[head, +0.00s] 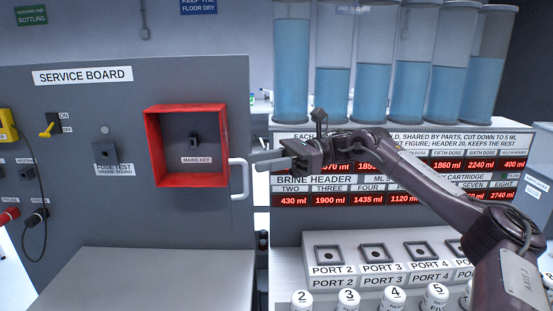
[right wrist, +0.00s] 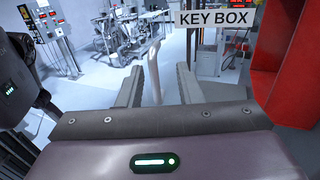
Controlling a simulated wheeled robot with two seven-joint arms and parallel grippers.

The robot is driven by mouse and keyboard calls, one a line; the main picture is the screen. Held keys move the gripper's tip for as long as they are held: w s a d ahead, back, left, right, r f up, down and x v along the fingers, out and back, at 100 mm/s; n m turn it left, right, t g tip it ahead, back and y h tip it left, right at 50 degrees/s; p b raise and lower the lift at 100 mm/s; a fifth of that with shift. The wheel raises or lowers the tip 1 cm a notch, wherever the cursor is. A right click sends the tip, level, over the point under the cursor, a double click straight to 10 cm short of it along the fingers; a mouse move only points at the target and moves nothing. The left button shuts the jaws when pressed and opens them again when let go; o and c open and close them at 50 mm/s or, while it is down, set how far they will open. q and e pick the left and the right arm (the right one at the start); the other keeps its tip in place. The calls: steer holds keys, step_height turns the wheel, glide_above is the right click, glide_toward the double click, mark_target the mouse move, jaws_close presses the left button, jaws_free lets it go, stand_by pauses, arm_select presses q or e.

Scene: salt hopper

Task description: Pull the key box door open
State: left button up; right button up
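The key box (head: 186,108) is a red frame on the grey service board in the head view. Its dark inside shows a small socket and a MAINS KEY label. I cannot make out a separate door panel. A white D-shaped handle (head: 238,180) stands at the box's lower right. My right gripper (head: 266,160) reaches in from the right, its fingertips at the handle. In the right wrist view its fingers (right wrist: 158,88) are apart, with the pale handle bar (right wrist: 154,72) between them and gaps on both sides. My left gripper is not seen in the head view.
A KEY BOX sign (right wrist: 215,19) and a red wall (right wrist: 287,65) lie close on the right in the wrist view. Tall water cylinders (head: 374,65) and a port panel stand right of the board. A grey ledge (head: 140,285) lies below the box.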

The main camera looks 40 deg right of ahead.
steer(key=shift+p+v, duration=1.05)
steer(key=shift+v, duration=1.45)
steer(key=shift+r, duration=0.1)
